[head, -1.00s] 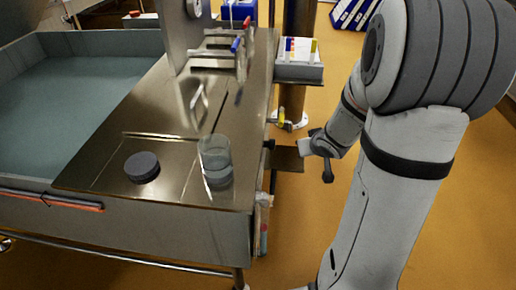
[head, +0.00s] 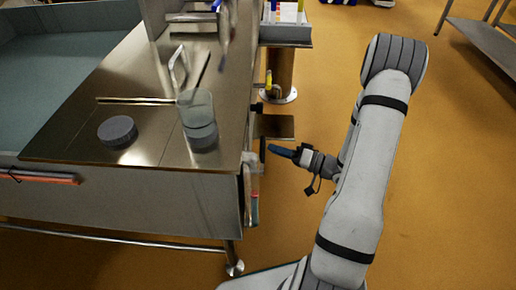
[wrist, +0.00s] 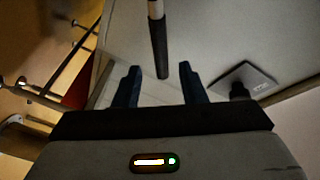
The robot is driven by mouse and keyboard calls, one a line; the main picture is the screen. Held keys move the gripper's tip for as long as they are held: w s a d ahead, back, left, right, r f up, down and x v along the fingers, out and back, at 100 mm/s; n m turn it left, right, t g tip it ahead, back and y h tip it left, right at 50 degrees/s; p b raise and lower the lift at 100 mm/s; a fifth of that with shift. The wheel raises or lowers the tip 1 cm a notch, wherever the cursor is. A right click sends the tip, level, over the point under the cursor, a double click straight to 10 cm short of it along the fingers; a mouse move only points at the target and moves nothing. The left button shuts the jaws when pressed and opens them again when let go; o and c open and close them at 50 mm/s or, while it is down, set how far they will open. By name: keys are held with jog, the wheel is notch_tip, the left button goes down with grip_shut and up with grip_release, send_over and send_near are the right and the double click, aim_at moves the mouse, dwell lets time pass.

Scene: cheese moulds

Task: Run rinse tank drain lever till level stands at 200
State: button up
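My gripper (head: 283,151) is beside the right end of the steel table, its blue fingers pointing left toward it. In the wrist view my gripper (wrist: 158,85) is open, with its two fingers apart. A dark lever grip (wrist: 159,45) on a pale rod shows between and ahead of the fingertips; I cannot tell whether they touch it. A clear upright gauge (head: 251,190) with a red mark low in it hangs on the table's end; its level cannot be read. The teal basin (head: 75,68) lies at the left.
A dark round block (head: 117,132) and a clear cylinder (head: 197,107) stand on the steel top (head: 70,138). A small plate (head: 274,127) sticks out from the end, just above my gripper. A post stands behind it.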

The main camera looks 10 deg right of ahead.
aim_at(263, 146)
jog(key=shift+b+x, duration=0.7)
jog(key=shift+x, duration=1.95)
jog(key=shift+c, duration=0.4)
grip_shut()
